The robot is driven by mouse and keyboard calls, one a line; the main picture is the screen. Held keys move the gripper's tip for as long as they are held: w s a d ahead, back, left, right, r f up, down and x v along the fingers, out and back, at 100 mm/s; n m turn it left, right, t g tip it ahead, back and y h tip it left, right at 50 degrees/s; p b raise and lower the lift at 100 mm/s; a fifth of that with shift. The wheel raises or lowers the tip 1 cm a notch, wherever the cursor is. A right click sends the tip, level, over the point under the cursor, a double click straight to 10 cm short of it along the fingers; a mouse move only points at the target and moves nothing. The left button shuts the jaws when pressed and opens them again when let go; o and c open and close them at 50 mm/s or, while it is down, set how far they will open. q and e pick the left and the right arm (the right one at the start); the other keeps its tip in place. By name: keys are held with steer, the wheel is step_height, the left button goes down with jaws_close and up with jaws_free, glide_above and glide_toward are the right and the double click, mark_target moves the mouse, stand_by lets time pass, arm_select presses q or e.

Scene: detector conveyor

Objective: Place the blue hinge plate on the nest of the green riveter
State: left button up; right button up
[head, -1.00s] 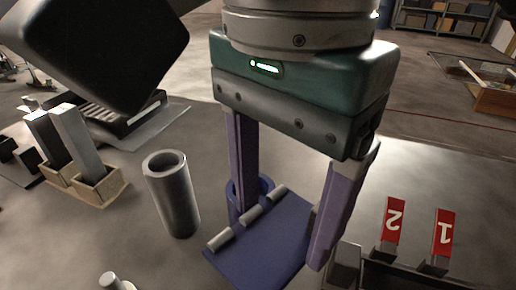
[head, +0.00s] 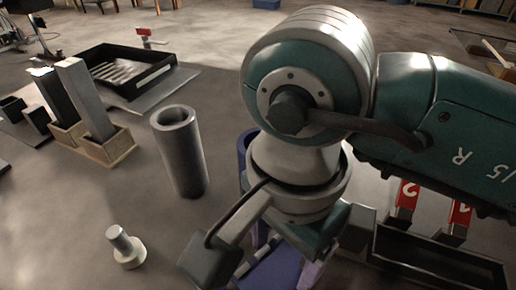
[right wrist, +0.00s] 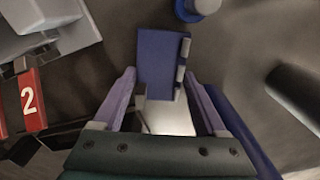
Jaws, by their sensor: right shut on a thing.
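My right gripper (head: 285,260) is low at the bottom of the head view, mostly covered by its own wrist. It is shut on the blue hinge plate (head: 272,272), of which only a piece shows there. In the right wrist view the plate (right wrist: 158,52) stands out beyond the purple fingers (right wrist: 161,80), with pale hinge knuckles along its right edge. A bright pale patch shows between the fingers. I cannot make out the green riveter or its nest in either view. My left gripper is not in view.
A grey tube (head: 180,150) and a pale flanged peg (head: 124,246) stand left of my arm. A blue tube (head: 246,146) is partly hidden behind it. Red tags 2 (head: 407,196) and 1 (head: 459,216) stand by a black tray (head: 440,262). Wooden holders (head: 108,148) stand left.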

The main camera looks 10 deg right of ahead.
steer(key=shift+f, duration=0.15)
steer(key=o, duration=1.5)
